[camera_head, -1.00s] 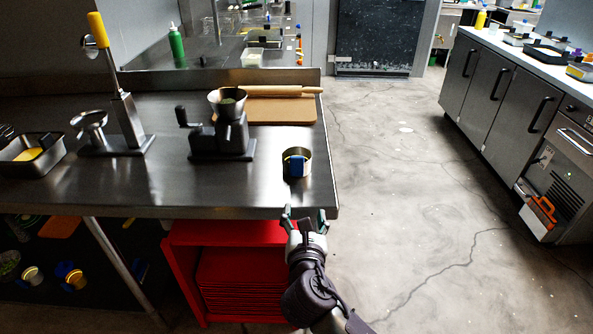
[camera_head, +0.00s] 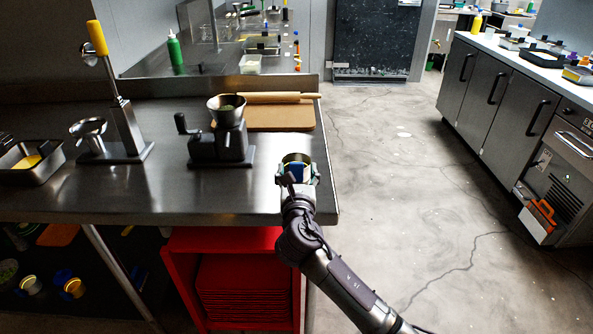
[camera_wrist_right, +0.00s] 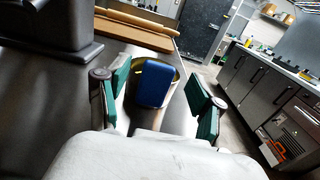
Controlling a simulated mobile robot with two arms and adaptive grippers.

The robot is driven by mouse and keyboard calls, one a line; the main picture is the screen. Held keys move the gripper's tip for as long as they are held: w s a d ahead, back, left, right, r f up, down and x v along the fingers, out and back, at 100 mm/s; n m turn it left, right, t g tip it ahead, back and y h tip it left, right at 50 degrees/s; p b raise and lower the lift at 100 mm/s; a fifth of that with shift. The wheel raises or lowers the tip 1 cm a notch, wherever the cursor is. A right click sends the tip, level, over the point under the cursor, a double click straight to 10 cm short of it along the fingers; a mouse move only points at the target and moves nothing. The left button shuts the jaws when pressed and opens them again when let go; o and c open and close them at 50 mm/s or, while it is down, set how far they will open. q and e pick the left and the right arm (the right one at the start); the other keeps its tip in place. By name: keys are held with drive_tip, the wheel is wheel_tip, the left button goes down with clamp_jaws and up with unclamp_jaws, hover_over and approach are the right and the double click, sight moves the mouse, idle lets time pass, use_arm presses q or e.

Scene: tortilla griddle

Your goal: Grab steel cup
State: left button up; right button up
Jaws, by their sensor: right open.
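The steel cup (camera_head: 297,158) stands upright near the right front corner of the steel table. A blue patch on its near side shows in the right wrist view, where the cup's rim (camera_wrist_right: 174,72) rises around the blue block (camera_wrist_right: 154,84). My right gripper (camera_head: 297,172) is open at the cup's near side and partly hides it. In the right wrist view its two green-padded fingers (camera_wrist_right: 160,100) stand apart, with the cup between and just beyond them. I cannot tell whether they touch it. My left gripper is out of view.
A dark grinder (camera_head: 222,148) with a funnel stands left of the cup. A cutting board (camera_head: 275,117) with a rolling pin (camera_head: 270,97) lies behind. A lever press (camera_head: 122,130) and a metal tray (camera_head: 30,170) are further left. The table's right edge is close to the cup.

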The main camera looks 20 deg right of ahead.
drive_tip(key=x, duration=0.2)
drive_tip(key=shift+w, duration=0.4)
drive_tip(key=c, duration=1.3)
drive_tip(key=shift+o, duration=0.2)
